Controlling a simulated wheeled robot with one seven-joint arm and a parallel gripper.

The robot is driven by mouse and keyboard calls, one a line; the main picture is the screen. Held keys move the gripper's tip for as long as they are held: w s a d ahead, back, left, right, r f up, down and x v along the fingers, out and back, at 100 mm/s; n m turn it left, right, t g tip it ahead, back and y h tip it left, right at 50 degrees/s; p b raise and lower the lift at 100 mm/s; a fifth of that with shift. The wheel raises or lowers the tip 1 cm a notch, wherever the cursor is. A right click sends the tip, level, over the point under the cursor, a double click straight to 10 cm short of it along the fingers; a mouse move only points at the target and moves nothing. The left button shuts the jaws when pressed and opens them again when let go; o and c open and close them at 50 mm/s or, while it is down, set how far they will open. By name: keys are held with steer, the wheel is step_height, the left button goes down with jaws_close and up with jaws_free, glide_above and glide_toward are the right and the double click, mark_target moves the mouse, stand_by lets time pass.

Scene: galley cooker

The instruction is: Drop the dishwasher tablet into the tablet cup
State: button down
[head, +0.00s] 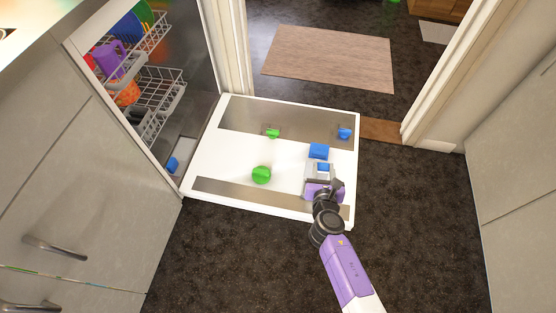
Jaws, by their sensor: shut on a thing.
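The tablet appears over the pale square tablet cup (311,172) on the inside of the open dishwasher door. I cannot tell whether it is above the cup or inside it. A blue flap (318,151), seemingly the cup's lid, stands just behind the cup. My gripper hides the near side of the cup.
The white door (222,160) lies open and flat. It bears a green knob (261,175), a small green part (272,133) and a blue part (345,133). Loaded racks (160,90) stand inside the dishwasher at left. Dark floor (420,220) is clear at right.

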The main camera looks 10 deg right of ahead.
steer(key=f+b, duration=0.1)
steer(key=f, duration=0.1)
steer(key=w+f+b, duration=0.1)
steer(key=f, duration=0.1)
steer(key=shift+w+d+f, duration=0.1)
step_height(320, 180, down, 6)
steer(key=b, duration=0.6)
steer(key=shift+r, duration=0.2)
steer(key=c, duration=0.8)
jaws_free()
steer(key=shift+c, duration=0.2)
steer(key=p+v, duration=0.3)
steer(key=v, duration=0.5)
steer(key=shift+p, duration=0.4)
steer(key=shift+d+f, duration=0.1)
steer(key=shift+f, duration=0.05)
